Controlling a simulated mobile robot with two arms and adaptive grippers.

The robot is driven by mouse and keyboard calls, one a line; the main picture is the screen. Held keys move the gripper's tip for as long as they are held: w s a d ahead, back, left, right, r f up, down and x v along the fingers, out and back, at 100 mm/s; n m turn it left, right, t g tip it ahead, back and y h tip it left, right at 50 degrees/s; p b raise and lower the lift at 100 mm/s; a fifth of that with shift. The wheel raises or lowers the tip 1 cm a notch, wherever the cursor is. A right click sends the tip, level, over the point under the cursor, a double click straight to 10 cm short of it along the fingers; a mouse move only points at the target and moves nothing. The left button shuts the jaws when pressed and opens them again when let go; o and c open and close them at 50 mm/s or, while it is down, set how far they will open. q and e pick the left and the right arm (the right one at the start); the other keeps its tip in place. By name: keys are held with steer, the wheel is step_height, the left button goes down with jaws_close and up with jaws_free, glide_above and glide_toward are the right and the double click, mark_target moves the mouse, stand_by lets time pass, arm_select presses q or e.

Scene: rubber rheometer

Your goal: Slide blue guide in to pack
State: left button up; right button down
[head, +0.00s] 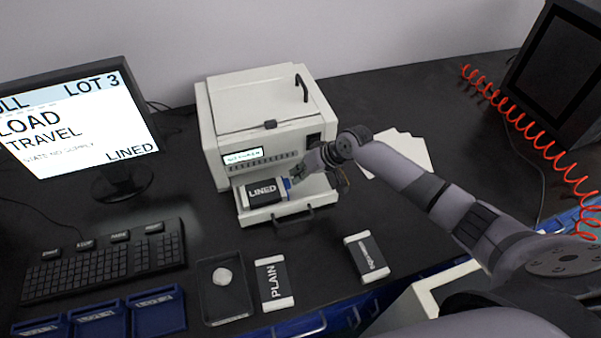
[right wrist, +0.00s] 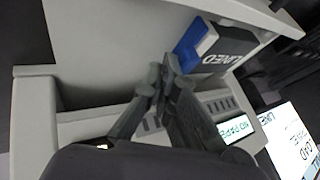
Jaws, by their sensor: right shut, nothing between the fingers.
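The pack marked LINED (head: 262,192) lies in the pulled-out tray (head: 275,214) of the rheometer. The blue guide (head: 287,185) shows as a small blue piece at the pack's right end, mostly hidden by my gripper. In the right wrist view the blue guide (right wrist: 193,46) sits against the end of the LINED pack (right wrist: 232,48). My right gripper (head: 294,183) is shut and empty; in the right wrist view its fingertips (right wrist: 168,72) are together close beside the guide. I cannot tell whether they touch it. My left gripper is not in view.
The white rheometer (head: 262,105) stands behind the tray. A monitor (head: 80,120) and keyboard (head: 105,260) are left; white sheets (head: 410,152) lie right.

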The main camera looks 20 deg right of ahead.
steer(key=shift+a+r, duration=0.15)
steer(key=shift+a, duration=0.4)
steer(key=shift+a+p, duration=0.15)
steer(key=shift+p, duration=0.15)
steer(key=v, duration=1.1)
steer(key=shift+s+d+r, duration=0.15)
steer(key=shift+d+r, duration=0.1)
steer(key=shift+d, duration=0.05)
